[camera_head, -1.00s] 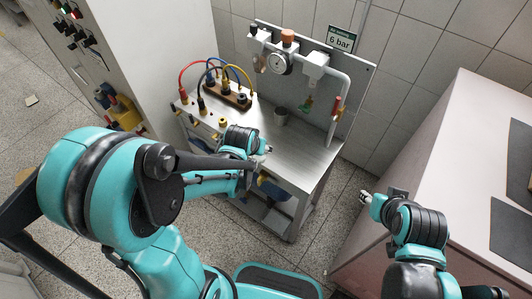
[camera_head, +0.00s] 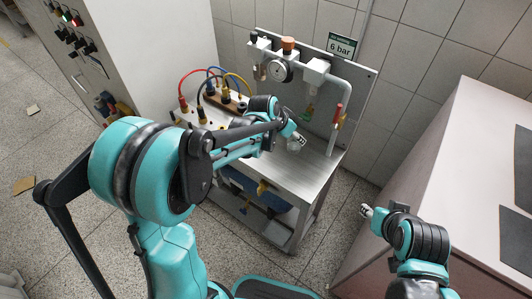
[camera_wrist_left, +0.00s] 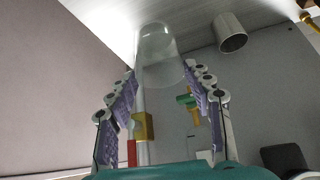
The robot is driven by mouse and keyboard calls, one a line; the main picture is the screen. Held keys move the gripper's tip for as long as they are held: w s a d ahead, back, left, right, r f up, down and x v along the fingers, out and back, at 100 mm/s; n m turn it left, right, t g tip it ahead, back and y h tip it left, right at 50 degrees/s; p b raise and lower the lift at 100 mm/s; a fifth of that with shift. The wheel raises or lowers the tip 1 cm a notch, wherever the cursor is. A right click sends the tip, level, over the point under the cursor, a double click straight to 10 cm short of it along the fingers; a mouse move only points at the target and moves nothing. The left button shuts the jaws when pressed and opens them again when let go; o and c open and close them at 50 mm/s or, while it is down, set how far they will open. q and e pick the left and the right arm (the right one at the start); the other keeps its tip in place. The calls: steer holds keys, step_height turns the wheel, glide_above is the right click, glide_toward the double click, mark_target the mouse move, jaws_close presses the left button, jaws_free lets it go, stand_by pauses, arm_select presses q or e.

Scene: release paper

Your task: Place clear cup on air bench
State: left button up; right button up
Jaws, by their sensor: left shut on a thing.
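My left gripper (camera_head: 293,140) is over the metal bench top (camera_head: 310,172), shut on a clear cup. The clear cup (camera_wrist_left: 160,58) shows best in the left wrist view, between the two purple-padded fingers (camera_wrist_left: 162,80), with the bench surface behind it. I cannot tell whether the cup touches the bench. In the head view it is small and pale at the gripper tip. My right gripper (camera_head: 367,211) is at the right, away from the bench by the pale cabinet; its finger gap is too small to read.
A grey metal cup (camera_wrist_left: 231,33) stands on the bench near the clear cup. The front right of the bench top is clear.

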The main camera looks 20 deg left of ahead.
arm_select(q)
steer(key=shift+w+a+f+b, duration=0.2)
steer(key=shift+a+f+b, duration=1.05)
steer(key=shift+a+f, duration=1.35)
steer(key=shift+w+a+f+b, duration=0.15)
steer(key=shift+a+f+b, duration=1.05)
steer(key=shift+a+f, duration=1.35)
steer(key=shift+f, duration=0.2)
steer(key=o, duration=0.9)
steer(key=shift+o, duration=0.2)
steer(key=shift+r, duration=0.1)
